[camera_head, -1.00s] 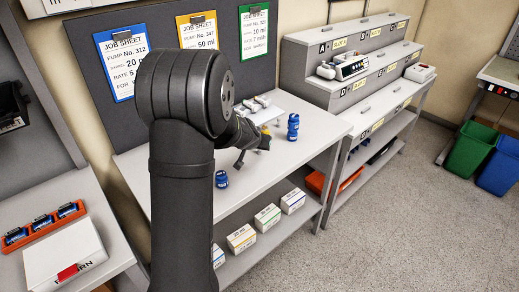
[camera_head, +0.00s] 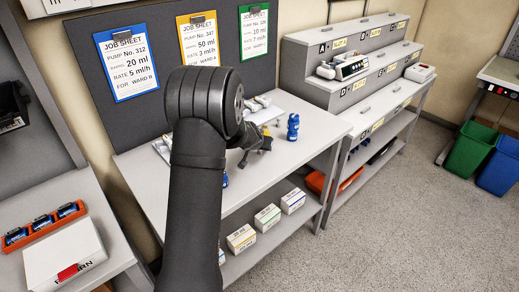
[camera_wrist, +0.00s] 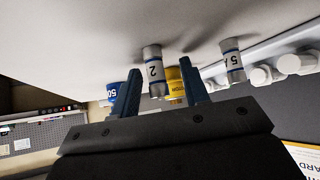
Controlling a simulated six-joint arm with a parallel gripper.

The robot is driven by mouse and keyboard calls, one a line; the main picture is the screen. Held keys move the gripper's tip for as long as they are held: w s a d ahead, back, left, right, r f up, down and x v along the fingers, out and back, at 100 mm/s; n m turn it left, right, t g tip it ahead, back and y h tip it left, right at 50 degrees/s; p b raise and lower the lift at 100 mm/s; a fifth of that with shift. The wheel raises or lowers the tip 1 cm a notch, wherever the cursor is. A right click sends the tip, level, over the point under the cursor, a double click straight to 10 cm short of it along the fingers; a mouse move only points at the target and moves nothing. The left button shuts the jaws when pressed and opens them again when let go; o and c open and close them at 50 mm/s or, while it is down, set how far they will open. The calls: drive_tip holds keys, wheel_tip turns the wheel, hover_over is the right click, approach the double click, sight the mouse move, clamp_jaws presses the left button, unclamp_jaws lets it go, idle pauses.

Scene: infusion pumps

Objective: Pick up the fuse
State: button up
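In the wrist view, a short grey-white cylinder marked 2 (camera_wrist: 153,70), with a blue band, stands between and beyond the fingers of my gripper (camera_wrist: 158,68). A similar cylinder marked 5 A (camera_wrist: 232,62) stands to the right. These look like fuses; which one the task means I cannot tell. A yellow-capped piece (camera_wrist: 174,83) shows behind the fingers, and a blue one (camera_wrist: 112,92) sits left of them. The fingers are apart, with no visible contact on the marked 2 cylinder. In the head view my gripper (camera_head: 258,145) is low over the white table (camera_head: 310,135), partly hidden by my arm.
A blue object (camera_head: 293,127) stands on the table right of my gripper. White pieces lie on a tray (camera_head: 266,115) behind it. Job sheets (camera_head: 126,62) hang on the back board. A stepped rack (camera_head: 350,60) stands to the right. Boxes (camera_head: 241,238) sit on the lower shelf.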

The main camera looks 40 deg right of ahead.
clamp_jaws()
drive_tip(key=shift+r, duration=0.1)
drive_tip(key=shift+r, duration=0.7)
drive_tip(key=r, duration=0.3)
drive_tip(key=shift+s+d, duration=0.1)
drive_tip(key=shift+s, duration=0.15)
drive_tip(key=s+d+r, duration=0.1)
drive_tip(key=s+r, duration=0.5)
drive_tip(key=s, duration=0.5)
drive_tip(key=shift+d+r, duration=0.25)
drive_tip(key=shift+d, duration=0.05)
